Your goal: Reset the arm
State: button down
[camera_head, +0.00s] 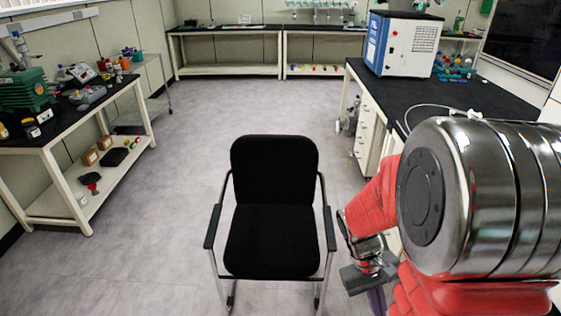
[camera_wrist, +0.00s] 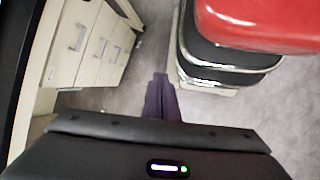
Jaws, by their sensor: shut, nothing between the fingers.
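My arm, silver and red, fills the right side of the head view, bent downward. My gripper (camera_wrist: 161,88) shows in the wrist view with its dark purple fingers together and nothing between them. It points over the grey floor. In the head view my gripper (camera_head: 377,300) is only partly seen at the bottom, right of the chair, and its tips are cut off by the frame edge.
A black chair (camera_head: 274,200) stands mid-floor. A black-topped bench (camera_head: 430,92) with white drawers (camera_head: 368,135) carries a blue-and-white machine (camera_head: 402,45) at right; drawers (camera_wrist: 92,45) show close left of my gripper. A cluttered bench (camera_head: 65,125) stands left. Floor behind the chair is clear.

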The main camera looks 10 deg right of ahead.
jog(key=w+a+r+t+y, duration=0.1)
jog(key=a+r+t, duration=0.4)
jog(key=a+r, duration=0.3)
jog(key=w+a+r+t+y, duration=0.1)
jog(key=a+r+t, duration=0.4)
jog(key=a+r, duration=0.3)
notch_tip(320, 180, up, 5)
jog(key=shift+a+f+n, duration=0.1)
jog(key=shift+a+n, duration=0.15)
jog(key=shift+n, duration=0.05)
jog(key=shift+d, duration=0.1)
